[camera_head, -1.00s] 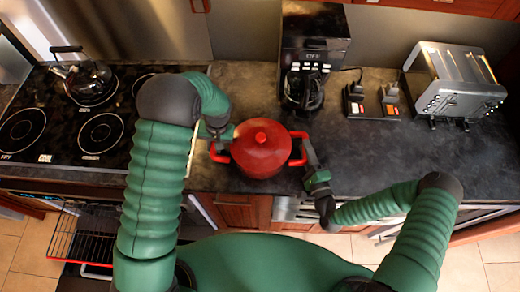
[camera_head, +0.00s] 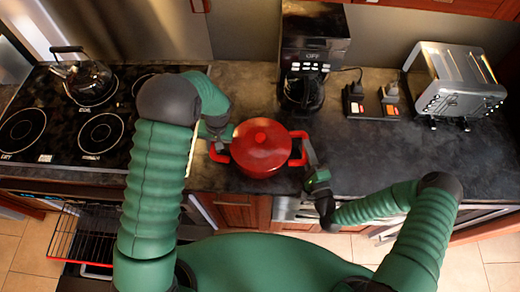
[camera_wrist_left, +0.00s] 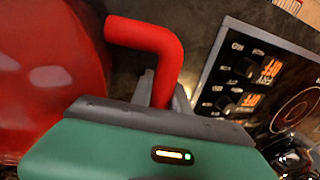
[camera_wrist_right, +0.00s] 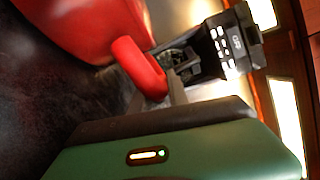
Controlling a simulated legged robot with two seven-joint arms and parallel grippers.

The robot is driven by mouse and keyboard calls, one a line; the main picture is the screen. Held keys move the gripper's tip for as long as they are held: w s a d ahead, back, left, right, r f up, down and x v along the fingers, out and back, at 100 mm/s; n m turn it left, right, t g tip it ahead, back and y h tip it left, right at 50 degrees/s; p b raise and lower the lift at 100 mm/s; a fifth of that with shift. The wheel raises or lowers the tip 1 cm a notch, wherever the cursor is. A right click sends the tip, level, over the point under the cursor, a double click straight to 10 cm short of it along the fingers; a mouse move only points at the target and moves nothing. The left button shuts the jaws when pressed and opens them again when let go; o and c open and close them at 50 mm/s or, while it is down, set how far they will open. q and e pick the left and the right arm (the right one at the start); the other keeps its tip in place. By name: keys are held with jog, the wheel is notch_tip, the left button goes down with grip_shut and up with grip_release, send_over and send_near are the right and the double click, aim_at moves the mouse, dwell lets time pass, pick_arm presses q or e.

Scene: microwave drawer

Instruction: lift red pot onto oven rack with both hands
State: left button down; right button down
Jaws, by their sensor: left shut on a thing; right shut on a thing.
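A red pot (camera_head: 261,148) with a red lid and knob is at the counter's front part, between my two arms. Whether it touches the counter is hard to tell. My left gripper (camera_head: 217,140) is shut on the pot's left handle; the red handle (camera_wrist_left: 150,40) shows between its fingers in the left wrist view. My right gripper (camera_head: 309,160) is shut on the pot's right handle, and that handle (camera_wrist_right: 138,68) shows in the right wrist view. The oven rack (camera_head: 85,235), a dark wire rack with a red front edge, sticks out below the stove at the lower left.
A black stove top (camera_head: 75,130) with a kettle (camera_head: 85,78) is at the left. A coffee maker (camera_head: 312,50) stands behind the pot. A toaster (camera_head: 455,85) and two small sockets or boxes (camera_head: 370,102) are to the right. The counter (camera_head: 390,155) right of the pot is clear.

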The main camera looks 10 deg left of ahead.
jog(key=shift+s+f, duration=0.1)
jog(key=shift+f, duration=0.2)
